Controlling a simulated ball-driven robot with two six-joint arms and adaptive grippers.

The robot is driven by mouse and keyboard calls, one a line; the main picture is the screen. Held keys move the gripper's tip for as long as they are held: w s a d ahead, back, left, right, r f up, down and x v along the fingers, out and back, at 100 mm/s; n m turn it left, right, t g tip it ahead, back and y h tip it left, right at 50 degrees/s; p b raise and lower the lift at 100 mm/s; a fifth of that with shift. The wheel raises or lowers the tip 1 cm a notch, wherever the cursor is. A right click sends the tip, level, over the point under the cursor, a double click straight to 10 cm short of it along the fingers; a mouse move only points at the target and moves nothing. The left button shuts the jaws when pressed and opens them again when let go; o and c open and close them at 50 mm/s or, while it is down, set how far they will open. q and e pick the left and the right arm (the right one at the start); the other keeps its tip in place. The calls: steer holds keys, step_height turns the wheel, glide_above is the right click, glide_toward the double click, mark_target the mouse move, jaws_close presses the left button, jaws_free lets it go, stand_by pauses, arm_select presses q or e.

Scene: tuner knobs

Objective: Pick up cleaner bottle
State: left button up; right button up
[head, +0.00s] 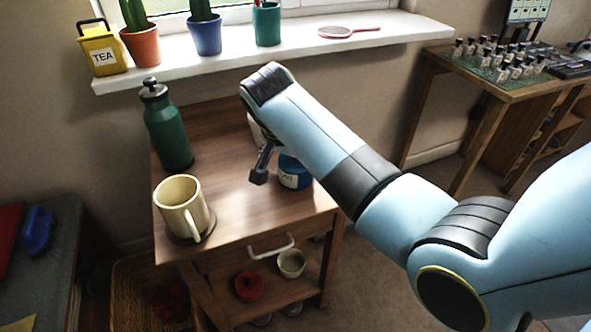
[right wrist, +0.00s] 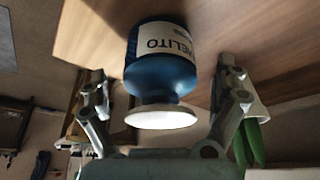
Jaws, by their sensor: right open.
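The cleaner bottle is a blue bottle (right wrist: 160,75) with a white label and a white cap, seen in the right wrist view between my spread fingers. It stands on the wooden cart top. In the head view the blue bottle (head: 293,172) shows only in part, with my right arm covering much of it. My right gripper (right wrist: 161,70) is open, with one finger on each side of the bottle and a visible gap at each side. In the head view one dark finger of it (head: 262,165) shows left of the bottle. My left gripper is not in view.
A cream mug (head: 182,208) and a green flask (head: 167,130) stand on the left of the cart top (head: 222,205). A pale object (head: 257,128) is partly hidden behind my arm. The windowsill (head: 290,50) with pots is behind. The cart's middle is clear.

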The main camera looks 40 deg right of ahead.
steer(key=shift+x, duration=1.1)
steer(key=shift+c, duration=0.3)
steer(key=c, duration=1.4)
steer(key=shift+c, duration=0.5)
steer(key=shift+r, duration=0.15)
